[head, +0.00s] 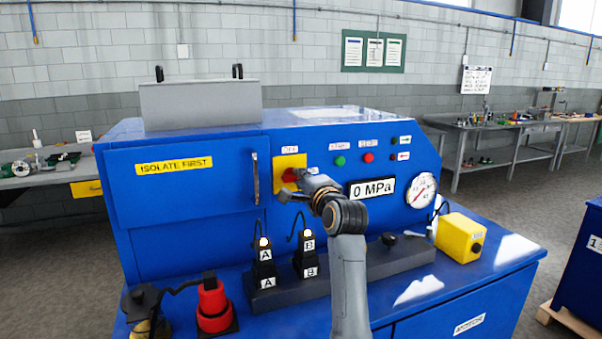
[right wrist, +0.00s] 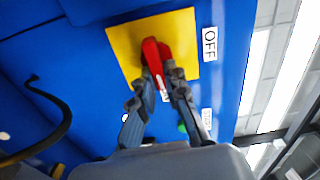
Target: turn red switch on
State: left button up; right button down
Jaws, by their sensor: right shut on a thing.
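The red switch (right wrist: 152,52) is a rotary handle on a yellow plate (right wrist: 118,38) on the blue machine's front. An OFF label (right wrist: 210,43) sits beside the plate in the right wrist view. The fingertips hide part of the handle. My left gripper is not in view.
Right of the switch are a green button (head: 340,160), a red button (head: 368,157), a 0 MPa display (head: 372,188) and a gauge (head: 421,190). Below stand black connectors (head: 264,265), a red plug (head: 212,300) and a yellow box (head: 459,238) on the blue ledge.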

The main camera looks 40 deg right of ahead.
jog(key=shift+f+m, duration=0.15)
jog(key=shift+m, duration=0.45)
jog(key=c, duration=1.4)
grip_release()
jog(key=shift+o, duration=0.2)
jog(key=v, duration=1.2)
